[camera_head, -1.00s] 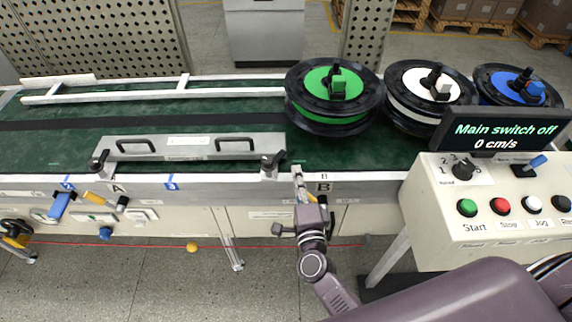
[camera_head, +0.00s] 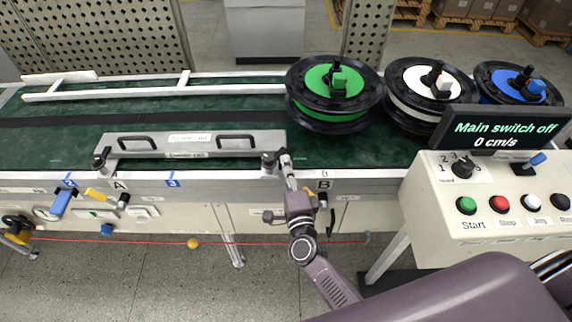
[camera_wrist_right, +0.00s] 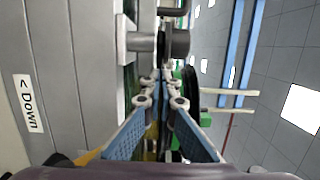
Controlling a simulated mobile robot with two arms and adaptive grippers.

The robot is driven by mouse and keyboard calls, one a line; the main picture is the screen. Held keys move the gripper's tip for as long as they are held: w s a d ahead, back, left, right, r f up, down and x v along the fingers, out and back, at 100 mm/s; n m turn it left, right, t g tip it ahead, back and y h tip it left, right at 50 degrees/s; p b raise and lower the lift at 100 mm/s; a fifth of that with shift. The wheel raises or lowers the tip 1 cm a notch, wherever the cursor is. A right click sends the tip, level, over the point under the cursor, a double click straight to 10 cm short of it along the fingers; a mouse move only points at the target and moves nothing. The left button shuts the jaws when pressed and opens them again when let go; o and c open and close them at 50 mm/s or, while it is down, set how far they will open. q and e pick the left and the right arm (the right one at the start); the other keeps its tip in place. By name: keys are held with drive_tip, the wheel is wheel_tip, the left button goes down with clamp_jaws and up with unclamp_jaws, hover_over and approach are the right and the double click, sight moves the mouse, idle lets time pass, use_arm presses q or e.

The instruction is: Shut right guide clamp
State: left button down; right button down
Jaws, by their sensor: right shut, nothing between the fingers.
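The right guide clamp (camera_head: 268,161) is a small dark knob with a lever at the right end of the grey guide rail (camera_head: 195,155). My right gripper (camera_head: 284,154) is shut and empty, its tips close against the right side of this clamp. Whether they touch it I cannot tell, and the tips partly cover the lever. In the right wrist view a grey cylindrical clamp part (camera_wrist_right: 146,42) lies just beyond the fingertips (camera_wrist_right: 160,78). The left guide clamp (camera_head: 99,160) is at the rail's other end. My left gripper is not in view.
Green (camera_head: 325,82), white (camera_head: 415,88) and blue (camera_head: 505,84) spools stand on the conveyor's right part. The control panel (camera_head: 490,219) stands at the right; its display (camera_head: 500,130) reads "Main switch off, 0 cm/s". A red cord (camera_head: 130,243) runs along the conveyor front.

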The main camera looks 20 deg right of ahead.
drive_tip(key=shift+w+d+n+y, duration=0.1)
drive_tip(key=shift+w+n+y, duration=0.15)
drive_tip(key=shift+n+y, duration=0.35)
drive_tip(key=shift+w, duration=0.3)
drive_tip(key=shift+w+d+b, duration=0.1)
drive_tip(key=shift+w+b, duration=0.2)
drive_tip(key=shift+w, duration=0.3)
idle(0.8)
